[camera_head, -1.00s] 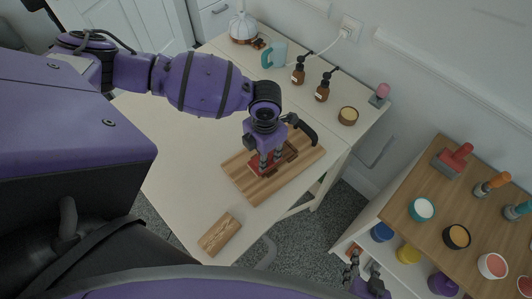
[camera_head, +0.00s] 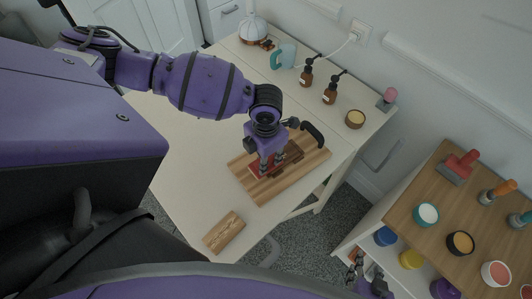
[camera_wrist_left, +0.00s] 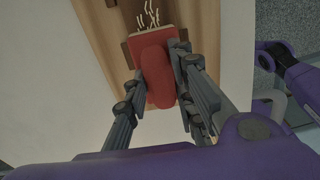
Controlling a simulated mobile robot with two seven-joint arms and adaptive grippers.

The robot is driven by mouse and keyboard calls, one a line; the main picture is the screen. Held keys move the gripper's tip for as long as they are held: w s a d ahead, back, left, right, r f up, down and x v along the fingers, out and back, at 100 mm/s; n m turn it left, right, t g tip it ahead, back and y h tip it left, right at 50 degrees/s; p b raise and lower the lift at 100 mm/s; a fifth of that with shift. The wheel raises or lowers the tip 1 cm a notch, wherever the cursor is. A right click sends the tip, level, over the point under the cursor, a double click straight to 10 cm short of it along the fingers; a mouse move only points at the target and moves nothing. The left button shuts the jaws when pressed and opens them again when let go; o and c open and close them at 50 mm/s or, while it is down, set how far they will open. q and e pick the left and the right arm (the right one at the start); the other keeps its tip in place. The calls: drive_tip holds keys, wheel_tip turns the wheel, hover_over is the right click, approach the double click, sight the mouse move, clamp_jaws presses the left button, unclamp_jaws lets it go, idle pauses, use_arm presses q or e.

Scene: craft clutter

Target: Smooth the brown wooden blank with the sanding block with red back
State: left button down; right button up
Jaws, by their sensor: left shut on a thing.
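The sanding block with red back (camera_wrist_left: 158,72) is held between the fingers of my left gripper (camera_wrist_left: 160,100) in the left wrist view. In the head view my left gripper (camera_head: 267,166) points down at the red block (camera_head: 257,171), over the brown wooden blank (camera_head: 291,153). The blank lies on a striped wooden board and is partly hidden by the gripper and block. White curly marks (camera_wrist_left: 148,14) show just beyond the block; whether the block touches the blank is hard to tell. My right gripper (camera_head: 366,273) is at the bottom edge, empty, its fingers apart.
The striped board (camera_head: 262,193) lies on the pale table, with a black-handled tool (camera_head: 313,133) at its far edge. A small wooden piece (camera_head: 224,232) lies near the front. Brown bottles (camera_head: 306,76) and a tin (camera_head: 355,119) stand behind. A shelf (camera_head: 424,183) with pots is at right.

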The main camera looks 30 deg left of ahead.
use_arm(q)
wheel_tip(320, 180, up, 4)
drive_tip(key=shift+w+f, duration=0.1)
drive_tip(key=shift+w, duration=0.05)
drive_tip(key=shift+r, duration=1.55)
use_arm(e)
drive_tip(key=shift+w+r, duration=0.35)
drive_tip(key=shift+r, duration=0.05)
